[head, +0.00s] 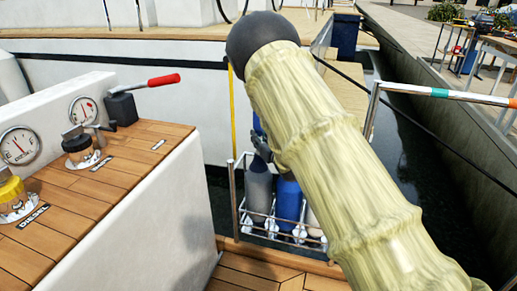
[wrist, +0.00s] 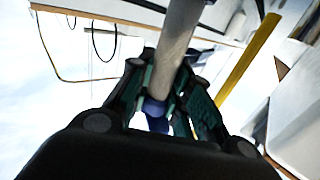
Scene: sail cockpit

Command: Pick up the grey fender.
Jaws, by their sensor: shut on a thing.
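The grey fender (head: 258,188) stands upright at the left of a metal-railed rack (head: 238,205) in the head view. My gripper (head: 262,148) is at its upper part, partly hidden behind my arm. In the wrist view the grey fender (wrist: 177,38) runs between the fingers of my gripper (wrist: 165,108), which are shut on it. A blue part (wrist: 155,107) shows at its end between the fingers. I cannot tell whether its foot is clear of the rack floor.
A blue fender (head: 288,200) stands close beside it on the right, with a pale one (head: 314,220) partly hidden by my arm. A yellow pole (head: 232,110) is just left of my gripper. The white console (head: 150,215) is at left. Dark water (head: 400,140) lies at right.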

